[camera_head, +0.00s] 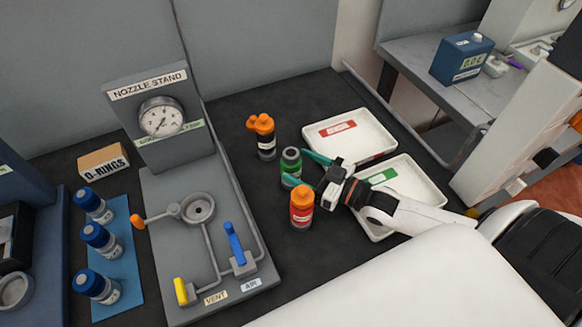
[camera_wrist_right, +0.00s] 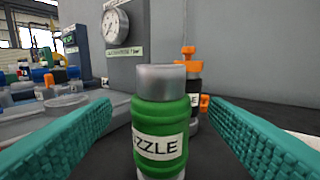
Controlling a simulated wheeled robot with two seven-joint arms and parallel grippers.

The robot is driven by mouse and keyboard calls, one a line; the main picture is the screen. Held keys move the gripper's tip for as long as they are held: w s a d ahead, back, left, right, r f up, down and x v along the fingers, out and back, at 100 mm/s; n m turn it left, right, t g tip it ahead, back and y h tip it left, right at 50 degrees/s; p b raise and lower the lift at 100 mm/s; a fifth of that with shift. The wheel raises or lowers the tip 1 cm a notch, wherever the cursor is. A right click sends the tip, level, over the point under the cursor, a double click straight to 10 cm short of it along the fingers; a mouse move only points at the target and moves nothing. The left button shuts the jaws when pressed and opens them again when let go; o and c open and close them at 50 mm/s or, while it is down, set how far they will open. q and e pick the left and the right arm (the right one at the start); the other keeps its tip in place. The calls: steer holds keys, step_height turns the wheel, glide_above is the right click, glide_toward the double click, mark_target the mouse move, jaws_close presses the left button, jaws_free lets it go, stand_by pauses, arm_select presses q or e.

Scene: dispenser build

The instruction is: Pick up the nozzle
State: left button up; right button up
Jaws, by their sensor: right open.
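The nozzle (camera_head: 291,166) is a green cylinder with a grey metal top, standing upright on the dark bench; its white label reads "ZZLE" in the wrist view (camera_wrist_right: 160,125). My right gripper (camera_head: 295,167) is open, its teal fingers on either side of the nozzle. In the wrist view gaps show between the nozzle and both fingers (camera_wrist_right: 162,118), and the nozzle's bottom is cut off by the frame edge. My left gripper is not in view.
A black bottle with an orange top (camera_head: 266,146) stands behind the nozzle and a red, orange-capped bottle (camera_head: 301,212) in front. Two white trays (camera_head: 384,139) (camera_head: 430,190) lie to the right. The nozzle stand (camera_head: 160,240) is left, beside blue-capped bottles (camera_head: 102,241).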

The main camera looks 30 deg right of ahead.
mark_target(282, 157)
steer(key=p+x, duration=0.1)
steer(key=x, duration=0.4)
steer(key=c, duration=1.4)
steer(key=shift+w, duration=0.1)
jaws_close()
steer(key=shift+r, duration=0.2)
